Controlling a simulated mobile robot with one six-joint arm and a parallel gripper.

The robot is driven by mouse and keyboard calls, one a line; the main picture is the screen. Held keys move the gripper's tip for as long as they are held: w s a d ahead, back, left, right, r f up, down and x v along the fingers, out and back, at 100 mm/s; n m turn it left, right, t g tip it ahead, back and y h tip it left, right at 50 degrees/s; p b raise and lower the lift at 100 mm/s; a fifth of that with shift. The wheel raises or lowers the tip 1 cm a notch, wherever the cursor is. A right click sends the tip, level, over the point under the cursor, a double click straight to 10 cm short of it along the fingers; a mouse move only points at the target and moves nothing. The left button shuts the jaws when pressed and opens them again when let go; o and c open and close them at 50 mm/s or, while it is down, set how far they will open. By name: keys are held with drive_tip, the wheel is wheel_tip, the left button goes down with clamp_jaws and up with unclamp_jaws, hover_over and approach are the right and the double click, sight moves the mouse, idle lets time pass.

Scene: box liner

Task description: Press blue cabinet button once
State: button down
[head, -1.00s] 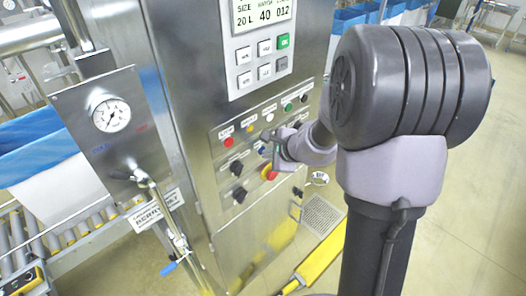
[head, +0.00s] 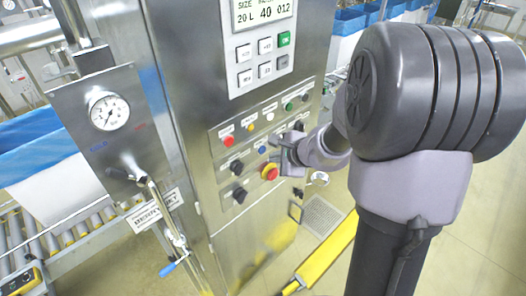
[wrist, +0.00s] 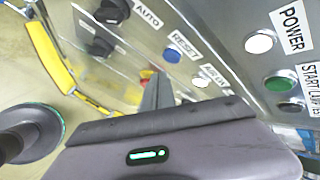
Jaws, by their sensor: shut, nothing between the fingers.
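The blue button (head: 262,151) sits in the middle row of the steel cabinet's control panel. In the wrist view the blue button (wrist: 172,56) lies beside a label reading RESET, beyond the fingertips and a little to their right. My gripper (head: 277,152) is just right of the blue button in the head view, close to the panel. In the wrist view my gripper (wrist: 157,92) shows its fingers together, with nothing held. The fingers look apart from the blue button; the exact gap to the panel cannot be told.
A red stop button with a yellow collar (head: 270,173) sits just below. Red (head: 228,141), yellow (head: 250,127) and green (head: 289,107) buttons line the upper row. Black knobs (head: 239,195) are at lower left. A yellow rail (head: 325,258) runs near the floor at right.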

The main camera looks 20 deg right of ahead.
drive_tip(key=s, duration=0.2)
drive_tip(key=s+d, duration=0.1)
drive_tip(key=shift+s+d+b, duration=0.15)
drive_tip(key=shift+s+b, duration=0.25)
idle(0.5)
drive_tip(key=s+a+f+n+g+y+b, duration=0.1)
drive_tip(key=s+a+n+y+b, duration=0.2)
drive_tip(key=a+b, duration=0.35)
drive_tip(key=s+a+f+n+b, duration=0.2)
drive_tip(key=a+n+b, duration=0.35)
drive_tip(key=a, duration=0.25)
drive_tip(key=s+a+f+n+b, duration=0.1)
drive_tip(key=s+f+n+b, duration=0.1)
drive_tip(key=s, duration=0.3)
drive_tip(key=s+a+f+n+g+h+b, duration=0.1)
drive_tip(key=s+f+n+b, duration=0.1)
drive_tip(key=s+n+b, duration=0.2)
drive_tip(key=s+a+f+n+g+h+b, duration=0.1)
drive_tip(key=s+a+f+n+b, duration=0.1)
drive_tip(key=s, duration=0.5)
drive_tip(key=shift+f+n+b, duration=0.5)
drive_tip(key=shift+n+b, duration=0.05)
drive_tip(key=shift+b, duration=0.25)
